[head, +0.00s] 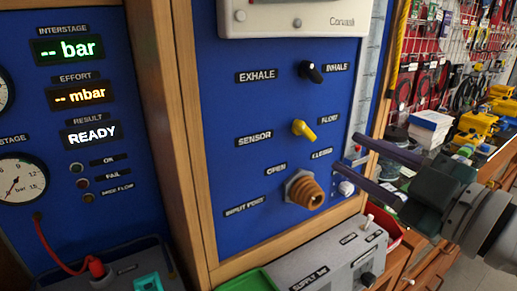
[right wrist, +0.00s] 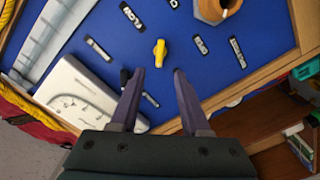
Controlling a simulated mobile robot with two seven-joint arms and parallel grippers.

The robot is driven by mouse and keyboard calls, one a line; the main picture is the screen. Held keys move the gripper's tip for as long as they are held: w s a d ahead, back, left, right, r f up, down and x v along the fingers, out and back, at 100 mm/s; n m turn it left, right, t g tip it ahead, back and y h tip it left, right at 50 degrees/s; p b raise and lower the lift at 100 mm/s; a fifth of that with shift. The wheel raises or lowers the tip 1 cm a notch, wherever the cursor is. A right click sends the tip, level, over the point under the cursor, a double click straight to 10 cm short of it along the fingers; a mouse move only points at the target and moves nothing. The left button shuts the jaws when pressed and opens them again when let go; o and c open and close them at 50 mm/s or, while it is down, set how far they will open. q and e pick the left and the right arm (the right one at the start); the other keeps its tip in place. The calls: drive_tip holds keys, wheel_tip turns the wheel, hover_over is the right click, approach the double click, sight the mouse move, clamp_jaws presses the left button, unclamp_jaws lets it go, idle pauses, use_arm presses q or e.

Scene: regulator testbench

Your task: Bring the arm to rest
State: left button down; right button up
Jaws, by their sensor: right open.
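My right gripper (head: 372,164) is open and empty in front of the right part of the blue panel (head: 235,185) in the head view. Its two dark fingers point left toward the panel. In the right wrist view the open fingers (right wrist: 156,85) point toward the panel, with the yellow knob (right wrist: 160,52) just beyond the gap between them. The yellow knob (head: 303,130) also shows in the head view, apart from the fingers. My left gripper is not in view.
A brown input port (head: 306,192) juts from the panel. A black exhale/inhale knob (head: 311,71) is above. A grey supply box (head: 325,265) stands below. Shelves with yellow devices (head: 480,122) and a white box (head: 431,120) are at the right.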

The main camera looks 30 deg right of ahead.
idle(0.5)
drive_tip(key=s+a+f+m+g+h, duration=0.3)
drive_tip(key=s+a+f+m+g, duration=0.25)
drive_tip(key=f+g, duration=0.3)
drive_tip(key=s+a+f+m+g+y, duration=0.1)
drive_tip(key=s+a+g, duration=0.2)
drive_tip(key=s, duration=0.3)
drive_tip(key=s+a+f+m+g+y, duration=0.1)
drive_tip(key=s+a+m+g, duration=0.15)
drive_tip(key=s, duration=0.35)
wheel_tip(320, 180, up, 23)
drive_tip(key=n+p, duration=0.1)
drive_tip(key=p, duration=2.2)
drive_tip(key=shift+d, duration=0.2)
